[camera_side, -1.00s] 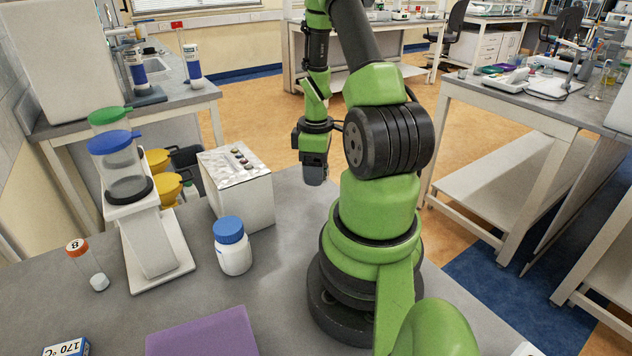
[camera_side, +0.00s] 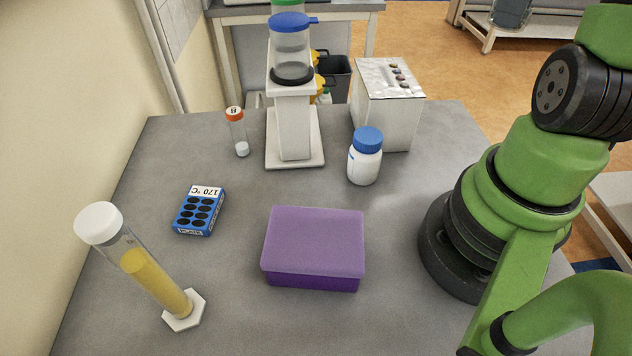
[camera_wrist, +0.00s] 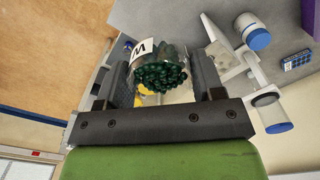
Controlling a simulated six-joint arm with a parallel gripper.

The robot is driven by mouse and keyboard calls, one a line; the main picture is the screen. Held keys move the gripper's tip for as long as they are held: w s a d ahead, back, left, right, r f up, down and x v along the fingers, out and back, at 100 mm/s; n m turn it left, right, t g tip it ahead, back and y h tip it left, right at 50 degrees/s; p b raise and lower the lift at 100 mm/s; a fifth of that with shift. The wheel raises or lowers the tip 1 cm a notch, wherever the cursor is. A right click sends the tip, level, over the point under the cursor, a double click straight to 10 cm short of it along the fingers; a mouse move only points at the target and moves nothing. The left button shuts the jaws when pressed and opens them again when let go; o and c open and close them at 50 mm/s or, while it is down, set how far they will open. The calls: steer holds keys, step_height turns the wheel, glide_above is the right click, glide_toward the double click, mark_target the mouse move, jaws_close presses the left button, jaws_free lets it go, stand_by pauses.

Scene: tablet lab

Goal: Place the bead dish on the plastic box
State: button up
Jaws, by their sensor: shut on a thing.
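The plastic box (camera_side: 312,245) is purple with a lighter lid and stands shut on the grey bench in the side view. Its top is bare. A purple edge at the top right of the wrist view (camera_wrist: 312,14) looks like the same box. The bead dish (camera_wrist: 160,76) is a small round clear dish with dark green beads and a white "W" label. My gripper (camera_wrist: 162,72) is shut on it, one finger on each side, in the wrist view. The dish looks apart from the box. Gripper and dish are outside the side view.
Behind the box stand a white blue-capped bottle (camera_side: 364,160), an orange-capped vial (camera_side: 237,135), a white stand (camera_side: 294,130) and a white metal-topped box (camera_side: 389,108). A blue block (camera_side: 200,211) and a yellow-filled cylinder (camera_side: 155,280) are at left. Bench around the purple box is clear.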

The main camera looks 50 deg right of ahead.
step_height(320, 180, up, 5)
steer(key=shift+f, duration=0.1)
steer(key=w+a+n, duration=0.6)
steer(key=w+a, duration=0.3)
steer(key=w, duration=0.1)
steer(key=n, duration=1.5)
glide_above(292, 236)
step_height(292, 236, down, 17)
steer(key=shift+r, duration=0.1)
steer(key=shift+f, duration=2.25)
